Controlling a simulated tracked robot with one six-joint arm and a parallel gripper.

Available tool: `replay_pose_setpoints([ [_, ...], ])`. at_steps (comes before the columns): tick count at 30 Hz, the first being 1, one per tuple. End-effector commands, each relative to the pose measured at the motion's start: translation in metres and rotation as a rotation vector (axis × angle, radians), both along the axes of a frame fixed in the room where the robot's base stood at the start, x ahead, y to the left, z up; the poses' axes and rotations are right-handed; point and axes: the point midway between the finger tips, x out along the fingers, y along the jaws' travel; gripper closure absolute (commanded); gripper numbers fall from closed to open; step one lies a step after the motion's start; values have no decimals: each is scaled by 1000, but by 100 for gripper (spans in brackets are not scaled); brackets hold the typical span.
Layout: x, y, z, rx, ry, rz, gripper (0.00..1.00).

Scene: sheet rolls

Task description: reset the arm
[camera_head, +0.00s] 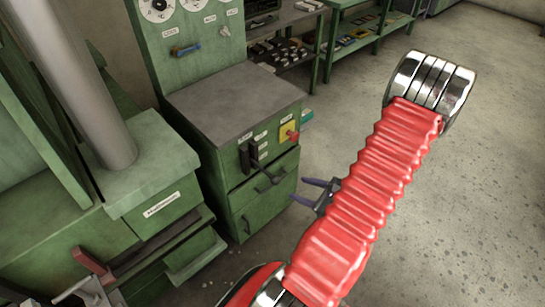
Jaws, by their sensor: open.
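My arm, in a red ribbed sleeve with shiny metal rings at its upper end, reaches diagonally from the bottom middle to the upper right. My gripper (304,191) shows past the left side of the sleeve, with two dark bluish fingers pointing left. The fingers are spread apart with nothing between them. The gripper appears in front of the right edge of a green cabinet (262,207); I cannot tell the distance between them. The rest of the gripper is hidden behind the sleeve.
A green control panel (190,55) with dials rises above a grey worktop (235,98). A yellow-and-red switch (289,133) sits on the cabinet front. A green machine with a grey column (85,90) stands left. Green shelving (330,50) stands behind. The concrete floor (480,200) is clear at right.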

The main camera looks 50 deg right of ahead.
Motion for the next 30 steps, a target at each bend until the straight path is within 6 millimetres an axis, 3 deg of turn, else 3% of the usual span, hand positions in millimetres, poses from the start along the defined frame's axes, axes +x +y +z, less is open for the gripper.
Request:
replay_pose_setpoints([
  [10,-1,0,-1,8,1,-6,51],
  [13,-1,8,-3,21,11,22,51],
  [20,-6,47,-5,48,41,178,51],
  [30,-5,105,29,-71,138,575,51],
])
